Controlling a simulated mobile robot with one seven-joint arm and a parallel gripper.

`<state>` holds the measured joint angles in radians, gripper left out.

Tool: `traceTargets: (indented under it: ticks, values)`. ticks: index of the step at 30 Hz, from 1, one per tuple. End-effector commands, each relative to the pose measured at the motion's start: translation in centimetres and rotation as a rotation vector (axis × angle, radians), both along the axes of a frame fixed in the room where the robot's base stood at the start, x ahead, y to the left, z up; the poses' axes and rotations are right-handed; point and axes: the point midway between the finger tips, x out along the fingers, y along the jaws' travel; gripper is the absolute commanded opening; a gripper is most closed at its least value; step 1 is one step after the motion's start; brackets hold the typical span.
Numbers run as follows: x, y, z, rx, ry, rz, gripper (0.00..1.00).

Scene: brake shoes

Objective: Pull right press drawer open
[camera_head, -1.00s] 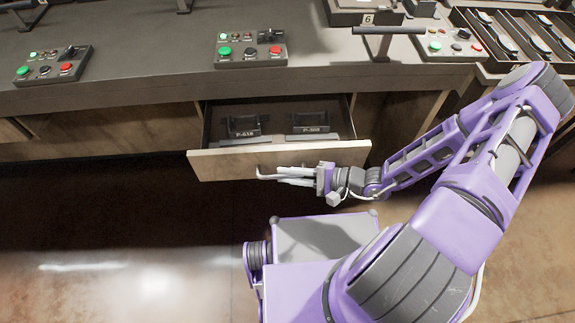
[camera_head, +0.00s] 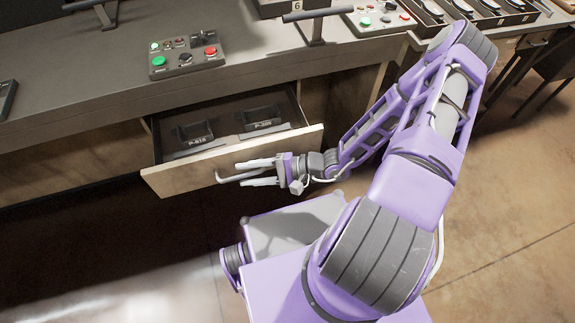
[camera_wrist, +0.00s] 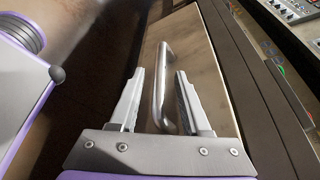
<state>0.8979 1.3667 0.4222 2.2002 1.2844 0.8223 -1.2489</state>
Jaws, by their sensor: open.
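The drawer (camera_head: 168,182) stands pulled out from under the bench, with its wooden front facing me. Two dark holders, labelled P-61B (camera_head: 194,134) and P-36B (camera_head: 261,120), sit inside it. The drawer's metal handle (camera_head: 236,178) is a curved bar on the front; it also shows in the wrist view (camera_wrist: 159,80). My gripper (camera_head: 262,172) is at the drawer front. In the wrist view, its fingers (camera_wrist: 157,100) are open on both sides of the handle, with gaps visible. Whether either finger touches the handle cannot be told.
The bench top (camera_head: 90,95) runs above the drawer and carries button boxes (camera_head: 186,55) and a press lever (camera_head: 316,20). A tray of brake shoes (camera_head: 478,12) lies at the back right. Open floor (camera_head: 500,220) lies to the right.

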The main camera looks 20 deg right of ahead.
Motion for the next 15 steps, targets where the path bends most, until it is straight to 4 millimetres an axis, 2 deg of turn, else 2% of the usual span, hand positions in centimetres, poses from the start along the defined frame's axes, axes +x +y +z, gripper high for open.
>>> traceTargets:
  ticks: [5,15]
  values:
    - [-0.5,-2.0,0.4,-0.004,-0.001,-0.005,0.47]
    - [-3.0,-9.6,2.2,-0.004,-0.002,-0.005,0.47]
